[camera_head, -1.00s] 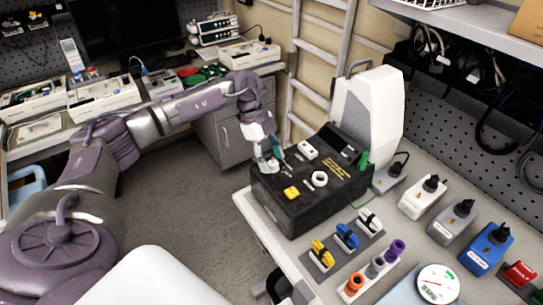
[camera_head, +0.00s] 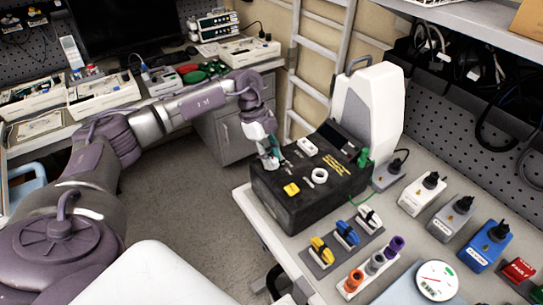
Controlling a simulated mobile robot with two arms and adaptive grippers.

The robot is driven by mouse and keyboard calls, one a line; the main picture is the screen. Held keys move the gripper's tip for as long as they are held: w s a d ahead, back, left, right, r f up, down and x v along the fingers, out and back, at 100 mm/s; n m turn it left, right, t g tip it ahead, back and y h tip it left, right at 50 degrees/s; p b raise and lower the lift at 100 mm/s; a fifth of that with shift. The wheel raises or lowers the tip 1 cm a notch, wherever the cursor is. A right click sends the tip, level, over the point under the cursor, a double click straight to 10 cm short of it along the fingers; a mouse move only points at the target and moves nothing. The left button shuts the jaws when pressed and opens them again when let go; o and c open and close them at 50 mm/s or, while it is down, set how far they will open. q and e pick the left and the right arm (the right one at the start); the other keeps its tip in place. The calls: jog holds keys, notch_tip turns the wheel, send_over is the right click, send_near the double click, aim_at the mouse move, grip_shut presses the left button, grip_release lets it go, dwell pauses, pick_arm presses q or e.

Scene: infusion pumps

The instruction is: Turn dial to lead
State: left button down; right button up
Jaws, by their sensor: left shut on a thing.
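The black device (camera_head: 290,212) with a sloped control panel sits at the left edge of the right-hand table. My left gripper (camera_head: 271,161) points down at the panel's far left corner. It is shut on a small control there, which looks to be the dial and is mostly hidden by the fingers. The dial's markings and pointer are too small to read. On the panel a yellow button (camera_head: 291,189), a white ring (camera_head: 320,176) and a white block (camera_head: 307,146) show. My right gripper is not in view.
A white upright housing (camera_head: 368,105) stands behind the panel. In front are colored toggle switches (camera_head: 346,233) and a strip of round knobs (camera_head: 375,263). Boxes with black knobs, such as a blue one (camera_head: 487,246), stand to the right.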

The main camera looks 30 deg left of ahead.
pick_arm(q)
jog(key=m+g, duration=0.1)
jog(key=m, duration=0.2)
jog(key=shift+w, duration=0.1)
jog(key=m+g+b, duration=0.1)
jog(key=m, duration=0.2)
jog(key=shift+d, duration=0.1)
jog(key=m+g+y+b, duration=0.1)
jog(key=m, duration=0.2)
jog(key=shift+w+m+y, duration=0.15)
jog(key=shift+m+y, duration=0.15)
jog(key=m+g+y+b, duration=0.1)
jog(key=m, duration=0.2)
jog(key=shift+d+m, duration=0.1)
jog(key=shift+m, duration=0.2)
jog(key=m+y+b, duration=0.2)
jog(key=m, duration=0.4)
jog(key=shift+d, duration=0.1)
jog(key=m+y+b, duration=0.1)
jog(key=m+y, duration=0.1)
jog(key=m, duration=0.2)
jog(key=shift+m, duration=0.4)
jog(key=shift+d+m+t+y+b, duration=0.1)
jog(key=shift+m+t+y+b, duration=0.4)
jog(key=shift+m, duration=1)
